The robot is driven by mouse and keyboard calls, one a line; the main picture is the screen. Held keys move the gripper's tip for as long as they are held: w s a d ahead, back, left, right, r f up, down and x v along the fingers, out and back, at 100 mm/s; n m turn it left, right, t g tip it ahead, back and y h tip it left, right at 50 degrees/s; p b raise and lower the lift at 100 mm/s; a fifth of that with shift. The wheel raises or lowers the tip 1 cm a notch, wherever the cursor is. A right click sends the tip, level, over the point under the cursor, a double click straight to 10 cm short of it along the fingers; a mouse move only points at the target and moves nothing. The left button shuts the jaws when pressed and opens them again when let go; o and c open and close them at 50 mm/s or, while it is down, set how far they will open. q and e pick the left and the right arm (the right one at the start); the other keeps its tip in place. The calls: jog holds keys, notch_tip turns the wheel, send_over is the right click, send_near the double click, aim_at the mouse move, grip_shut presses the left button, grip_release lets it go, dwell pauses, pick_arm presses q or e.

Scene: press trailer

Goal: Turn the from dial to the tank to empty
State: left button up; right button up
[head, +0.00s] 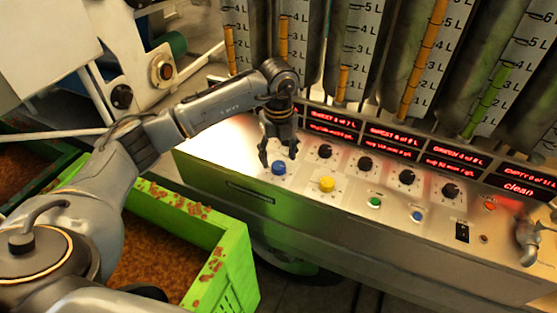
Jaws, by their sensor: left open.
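A row of black dials runs along the sloped metal panel (290,190): the leftmost dial (325,151), a second dial (365,163), a third dial (407,177) and a rightmost dial (451,190). Their labels are too small to read, so I cannot tell which is the from dial. My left gripper (279,160) is open and empty, pointing down just over a blue knob (278,168), left of the leftmost dial. Whether it touches the knob is unclear. A grey piece at the right edge, perhaps my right gripper (528,242), is cut off.
Tall graduated tanks with orange and green level bars (425,55) stand behind red-lit displays (395,143). A yellow knob (327,184), green button (374,202), blue button (417,215) and black switch (462,232) sit on the panel. A green crate (235,255) stands in front.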

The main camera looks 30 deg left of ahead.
aim_at(278, 165)
pick_arm(q)
notch_tip(278, 165, up, 9)
jog(key=shift+r, duration=0.15)
dwell(0.6)
